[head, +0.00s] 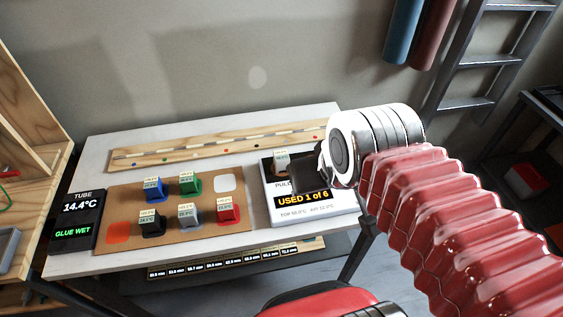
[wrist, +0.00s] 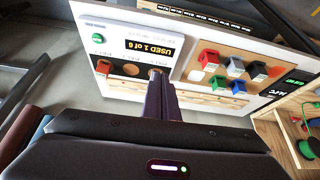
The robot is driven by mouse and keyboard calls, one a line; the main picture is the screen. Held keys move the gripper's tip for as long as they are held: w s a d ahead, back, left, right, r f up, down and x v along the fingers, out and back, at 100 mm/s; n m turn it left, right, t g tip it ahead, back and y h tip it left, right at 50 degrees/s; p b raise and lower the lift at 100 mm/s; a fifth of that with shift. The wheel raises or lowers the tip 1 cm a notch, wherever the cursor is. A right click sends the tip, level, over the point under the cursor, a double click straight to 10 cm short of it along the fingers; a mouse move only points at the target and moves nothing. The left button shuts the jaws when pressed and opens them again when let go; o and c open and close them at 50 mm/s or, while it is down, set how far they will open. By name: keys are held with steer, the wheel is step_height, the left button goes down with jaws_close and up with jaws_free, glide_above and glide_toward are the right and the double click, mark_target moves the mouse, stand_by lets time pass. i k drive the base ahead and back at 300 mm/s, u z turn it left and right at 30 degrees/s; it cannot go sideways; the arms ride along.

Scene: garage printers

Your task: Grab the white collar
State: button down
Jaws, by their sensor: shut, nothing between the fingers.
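I cannot clearly make out a white collar. A small pale tagged block (head: 281,160) stands at the back left of the puller station (head: 310,213). It may be the white collar, but my gripper hides part of that area. My gripper (head: 298,178) is over the station, close to the block's right side. In the wrist view my gripper (wrist: 156,74) is shut, with its fingertips over the station and nothing held. Whether it touches the block cannot be told. The brown board has a bare white patch (head: 224,183).
Blue (head: 153,188), green (head: 190,184), black (head: 152,222), grey (head: 189,216) and red (head: 228,210) tagged blocks stand on the brown board (head: 180,246). A dark tube display (head: 80,221) is at left. A wooden strip (head: 215,142) lies behind.

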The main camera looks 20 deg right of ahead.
mark_target(280, 157)
steer(key=z, duration=0.05)
steer(key=k, duration=1.25)
steer(key=u, duration=0.7)
steer(key=i, duration=1.65)
steer(key=z, duration=0.2)
